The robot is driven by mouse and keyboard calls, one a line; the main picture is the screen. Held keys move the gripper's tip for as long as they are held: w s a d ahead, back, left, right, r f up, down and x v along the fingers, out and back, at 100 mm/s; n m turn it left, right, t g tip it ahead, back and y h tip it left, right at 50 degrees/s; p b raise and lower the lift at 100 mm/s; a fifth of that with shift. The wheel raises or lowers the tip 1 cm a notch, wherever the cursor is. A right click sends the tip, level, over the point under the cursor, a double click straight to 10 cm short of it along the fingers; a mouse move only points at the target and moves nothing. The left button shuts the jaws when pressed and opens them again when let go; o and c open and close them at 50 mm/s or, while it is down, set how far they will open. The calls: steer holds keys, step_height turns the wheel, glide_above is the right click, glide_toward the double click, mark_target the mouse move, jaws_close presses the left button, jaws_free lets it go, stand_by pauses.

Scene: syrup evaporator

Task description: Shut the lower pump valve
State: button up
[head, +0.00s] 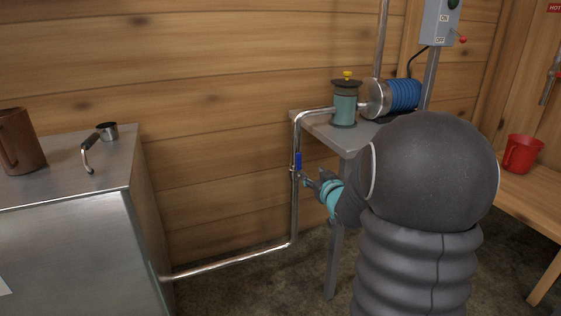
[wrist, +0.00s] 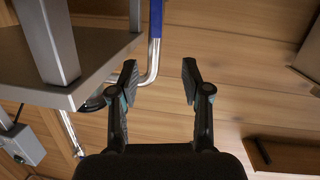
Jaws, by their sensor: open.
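The valve's blue lever (head: 298,160) stands upright along the vertical steel pipe (head: 295,215), below the pump table. In the wrist view, the blue lever (wrist: 155,18) is at the top edge, partly cut off, in line with the pipe. My gripper (head: 312,180) is just right of and slightly below the lever in the head view; its fingers are partly hidden by my arm. In the wrist view my gripper (wrist: 158,82) is open and empty, with the pipe's bend (wrist: 150,75) behind and near the left finger. I cannot tell whether a finger touches the pipe.
The pump table (head: 318,127) carries a teal pump (head: 345,103) and a blue-finned motor (head: 403,95). A table leg (head: 335,245) stands right of the pipe. The steel evaporator (head: 70,250) is at left, with a dipper (head: 107,132) on top. A red mug (head: 521,153) sits on a bench.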

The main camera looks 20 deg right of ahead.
mark_target(299, 160)
steer(key=w+f, duration=0.1)
steer(key=w, duration=0.4)
steer(key=w+d+f+t+y, duration=0.1)
steer(key=w, duration=0.4)
steer(key=w+d+f+t+y, duration=0.1)
steer(key=w, duration=0.4)
steer(key=shift+w+d+f+n+p, duration=0.1)
steer(key=shift+d+n+p, duration=0.05)
steer(key=shift+n+p, duration=0.25)
jaws_close()
